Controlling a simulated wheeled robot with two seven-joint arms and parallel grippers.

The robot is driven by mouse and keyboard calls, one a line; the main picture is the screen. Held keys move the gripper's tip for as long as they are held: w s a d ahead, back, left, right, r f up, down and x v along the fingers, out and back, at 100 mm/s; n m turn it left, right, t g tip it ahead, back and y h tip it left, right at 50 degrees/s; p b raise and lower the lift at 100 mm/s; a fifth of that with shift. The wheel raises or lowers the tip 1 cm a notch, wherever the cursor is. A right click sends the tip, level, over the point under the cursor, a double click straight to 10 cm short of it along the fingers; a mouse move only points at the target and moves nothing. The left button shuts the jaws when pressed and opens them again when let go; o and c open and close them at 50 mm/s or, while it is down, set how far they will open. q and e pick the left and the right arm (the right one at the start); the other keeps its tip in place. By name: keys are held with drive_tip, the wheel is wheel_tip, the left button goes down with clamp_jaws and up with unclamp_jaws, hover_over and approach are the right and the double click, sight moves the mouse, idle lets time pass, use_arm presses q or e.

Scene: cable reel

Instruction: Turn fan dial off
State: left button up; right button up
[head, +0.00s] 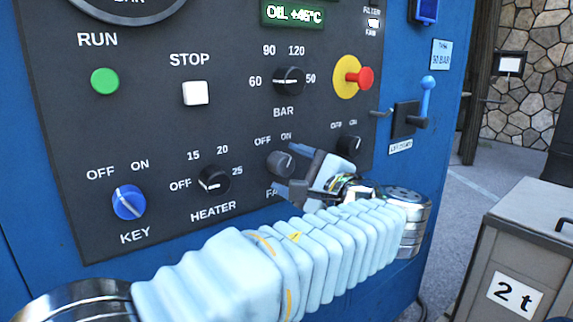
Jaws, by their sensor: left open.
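The fan dial (279,162) is a small dark knob on the black control panel, under the words OFF and ON. Its label below is partly hidden by my gripper, with only "FA" showing. The dial's pointer is too small to read surely. My right gripper is not in view.
Nearby on the panel (140,110) are the heater dial (214,181), the blue key switch (129,203), the bar dial (289,82), another OFF/ON knob (348,146) and a red emergency button (361,78). A blue lever (426,98) sits right. A grey box (535,225) stands lower right.

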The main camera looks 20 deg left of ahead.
use_arm(q)
drive_tip(key=shift+x, duration=1)
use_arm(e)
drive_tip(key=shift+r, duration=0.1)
use_arm(q)
drive_tip(key=shift+c, duration=0.3)
